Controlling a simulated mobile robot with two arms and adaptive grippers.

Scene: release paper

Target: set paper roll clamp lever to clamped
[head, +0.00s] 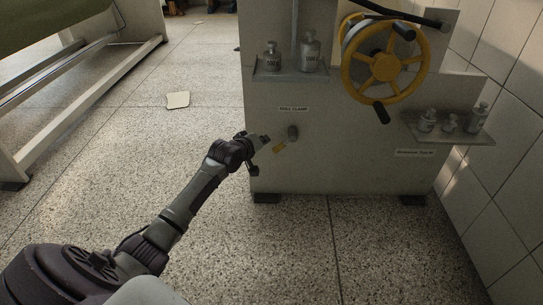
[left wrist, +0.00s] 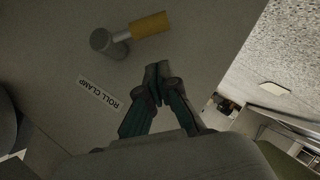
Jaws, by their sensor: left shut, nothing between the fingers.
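The roll clamp lever (head: 284,143) sits on the light front panel (head: 340,150) of the machine, under a "ROLL CLAMP" label (head: 294,108). It has a grey hub and a yellow grip that points down and left in the head view. In the left wrist view the lever (left wrist: 150,25) shows near the top, with the label (left wrist: 99,92) beside it. My left gripper (head: 264,140) is just left of the lever's grip. In the left wrist view its fingertips (left wrist: 157,72) are together, empty and apart from the yellow grip. My right gripper is not in view.
A yellow handwheel (head: 384,68) with dark handles is above right. Small shelves with metal weights (head: 310,50) stick out from the panel at upper left and right. A tiled wall (head: 500,150) closes the right side. Speckled floor is open in front.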

